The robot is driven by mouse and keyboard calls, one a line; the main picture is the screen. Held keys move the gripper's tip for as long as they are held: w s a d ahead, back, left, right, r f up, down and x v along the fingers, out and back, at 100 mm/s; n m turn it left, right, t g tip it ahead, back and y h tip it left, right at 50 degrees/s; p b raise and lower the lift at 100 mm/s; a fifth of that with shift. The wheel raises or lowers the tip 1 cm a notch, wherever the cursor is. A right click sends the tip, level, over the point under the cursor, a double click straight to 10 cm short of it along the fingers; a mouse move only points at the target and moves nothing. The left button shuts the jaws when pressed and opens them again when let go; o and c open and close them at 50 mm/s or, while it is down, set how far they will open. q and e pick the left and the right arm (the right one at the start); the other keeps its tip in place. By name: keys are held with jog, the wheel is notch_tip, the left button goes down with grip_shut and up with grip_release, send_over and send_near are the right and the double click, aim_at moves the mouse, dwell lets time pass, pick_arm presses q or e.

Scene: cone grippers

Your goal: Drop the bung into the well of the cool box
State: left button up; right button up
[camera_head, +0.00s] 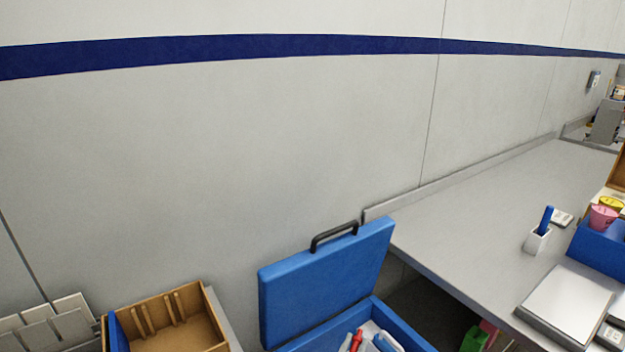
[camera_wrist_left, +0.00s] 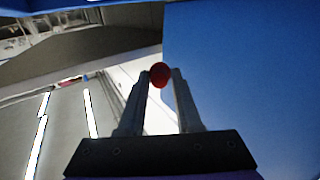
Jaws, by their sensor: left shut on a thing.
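In the left wrist view my left gripper (camera_wrist_left: 161,80) is shut on the red, rounded bung (camera_wrist_left: 159,75), held between its fingertips. A broad blue surface beside the fingers there looks like part of the cool box. In the head view the blue cool box (camera_head: 405,325) is at the bottom edge, its lid (camera_head: 325,285) raised with a black handle on top. Red, grey and blue pieces show at its mouth; I cannot tell whether the red one is the held bung. The well is cut off by the frame. My right gripper is not in view.
A grey counter (camera_head: 460,225) runs along the wall to the right, with a white cup (camera_head: 537,240) holding a blue item and a blue bin (camera_head: 602,248). A wooden box (camera_head: 215,308) stands left of the cool box.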

pick_arm(q)
jog(key=o, duration=1)
notch_tip(320, 180, up, 10)
jog(key=p, duration=0.3)
